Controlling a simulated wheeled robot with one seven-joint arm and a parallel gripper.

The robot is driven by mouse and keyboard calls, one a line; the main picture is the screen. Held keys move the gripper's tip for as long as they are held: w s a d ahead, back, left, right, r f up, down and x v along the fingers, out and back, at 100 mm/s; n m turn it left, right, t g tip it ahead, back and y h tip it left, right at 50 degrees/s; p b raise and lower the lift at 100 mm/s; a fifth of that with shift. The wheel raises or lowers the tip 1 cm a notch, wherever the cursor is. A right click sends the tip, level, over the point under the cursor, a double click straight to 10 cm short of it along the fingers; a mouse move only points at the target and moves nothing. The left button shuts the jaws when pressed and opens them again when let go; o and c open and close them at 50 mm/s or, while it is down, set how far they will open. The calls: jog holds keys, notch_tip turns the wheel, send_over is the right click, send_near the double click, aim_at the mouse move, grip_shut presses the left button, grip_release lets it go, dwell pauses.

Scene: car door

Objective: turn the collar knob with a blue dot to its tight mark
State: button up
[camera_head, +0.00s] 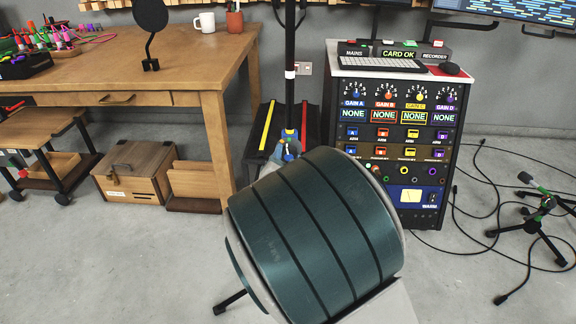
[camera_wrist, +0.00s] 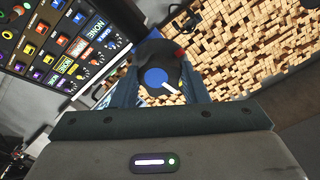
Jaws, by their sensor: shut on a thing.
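The collar knob, dark with a blue dot (camera_wrist: 155,77) on its face, is in the middle of the wrist view. A white line on its face points to the lower right. A small red mark (camera_wrist: 178,53) shows at the knob's upper right; I cannot tell if it is the tight mark. My gripper (camera_wrist: 153,84) is shut on the knob, with one finger on each side.
A wooden workbench (camera_head: 160,55) stands at the left. An equipment rack (camera_head: 395,130) stands right of the pole, its displays reading NONE. Cables (camera_head: 468,200) and a small tripod stand (camera_head: 545,205) lie on the floor at the right. The floor at the front left is clear.

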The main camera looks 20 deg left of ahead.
jog(key=shift+f+m+b, duration=0.1)
jog(key=shift+m+b, duration=0.9)
jog(key=o, duration=1)
jog(key=shift+s+a, duration=0.1)
jog(key=shift+c, duration=0.2)
jog(key=p+v, duration=0.3)
jog(key=v, duration=1)
jog(key=shift+s, duration=0.4)
